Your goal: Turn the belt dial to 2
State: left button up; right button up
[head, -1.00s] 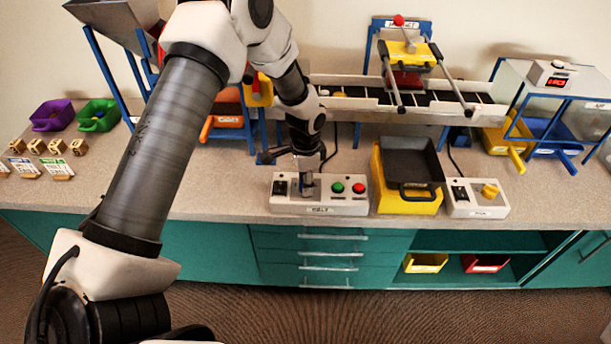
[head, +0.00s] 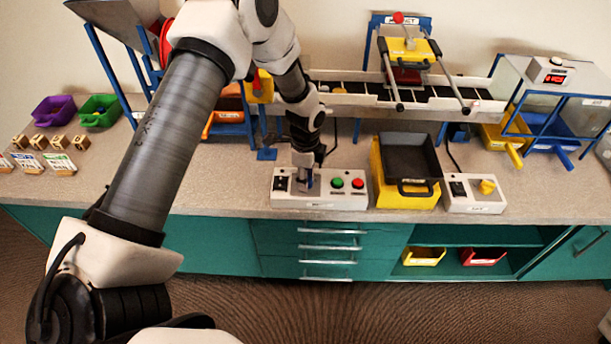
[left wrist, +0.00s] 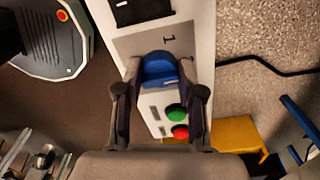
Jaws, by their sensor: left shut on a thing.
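The belt control box (head: 348,201) is a pale box on the bench with a black switch, a dial, a green button (head: 337,183) and a red button (head: 358,183). My left gripper (head: 306,186) reaches down onto it from above. In the left wrist view its two fingers (left wrist: 160,78) are closed on the sides of the blue belt dial (left wrist: 158,68). A "1" mark shows on the panel just beyond the dial; other marks are hidden. My right gripper does not show.
A yellow bin with a dark tray (head: 408,165) stands close to the right of the box. Further right is a second control box (head: 472,205) with a yellow knob. The conveyor (head: 400,97) runs behind.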

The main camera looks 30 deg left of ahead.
pick_arm(q)
jog(key=o, duration=1.1)
jog(key=shift+o, duration=0.2)
notch_tip(320, 180, up, 12)
